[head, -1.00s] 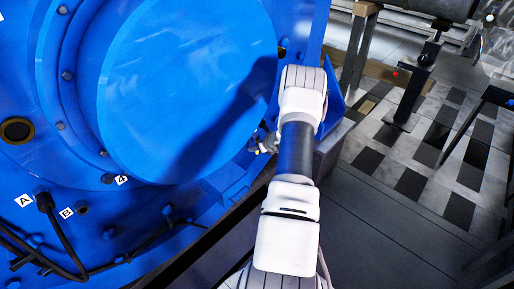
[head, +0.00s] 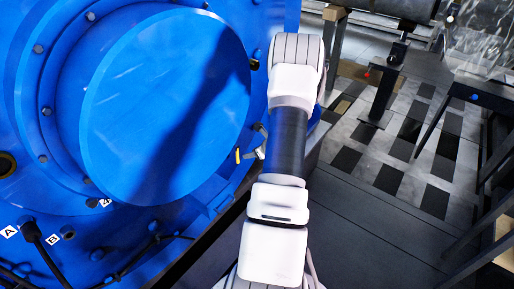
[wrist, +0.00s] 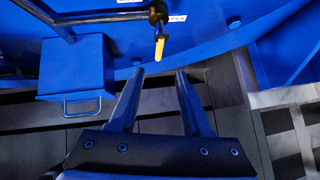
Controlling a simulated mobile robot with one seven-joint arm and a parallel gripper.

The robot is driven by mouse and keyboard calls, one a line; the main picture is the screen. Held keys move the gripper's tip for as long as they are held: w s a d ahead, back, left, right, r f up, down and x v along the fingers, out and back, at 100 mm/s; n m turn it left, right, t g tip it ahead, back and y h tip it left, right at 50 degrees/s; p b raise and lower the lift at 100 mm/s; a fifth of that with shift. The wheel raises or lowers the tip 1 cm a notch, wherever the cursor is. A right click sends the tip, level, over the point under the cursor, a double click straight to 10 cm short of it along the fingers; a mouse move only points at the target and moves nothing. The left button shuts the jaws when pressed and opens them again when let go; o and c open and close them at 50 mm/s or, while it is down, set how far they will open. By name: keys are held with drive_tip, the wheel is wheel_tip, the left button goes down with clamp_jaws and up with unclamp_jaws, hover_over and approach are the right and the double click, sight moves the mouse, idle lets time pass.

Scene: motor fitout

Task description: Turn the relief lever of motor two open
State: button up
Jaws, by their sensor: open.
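The relief lever shows in the wrist view as a dark arm ending in a yellow handle (wrist: 159,46) that hangs down. A white label reading OPEN (wrist: 177,18) is beside it on the blue motor. In the head view the yellow handle (head: 238,156) is small, at the lower right of the motor's round blue cover (head: 165,105). My gripper (wrist: 160,72) is open and empty. Its fingertips are just short of the handle's lower end, which lines up with the gap between them. In the head view my arm hides most of the gripper.
A blue box with a wire handle (wrist: 76,70) hangs left of my fingers in the wrist view. Cables run near the A and B labels (head: 52,239) at lower left. Dark floor (head: 365,225) is open at right, with a black stand (head: 385,90) and table legs beyond.

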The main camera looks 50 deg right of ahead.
drive_tip(key=shift+p+v, duration=0.3)
drive_tip(key=shift+v, duration=1.5)
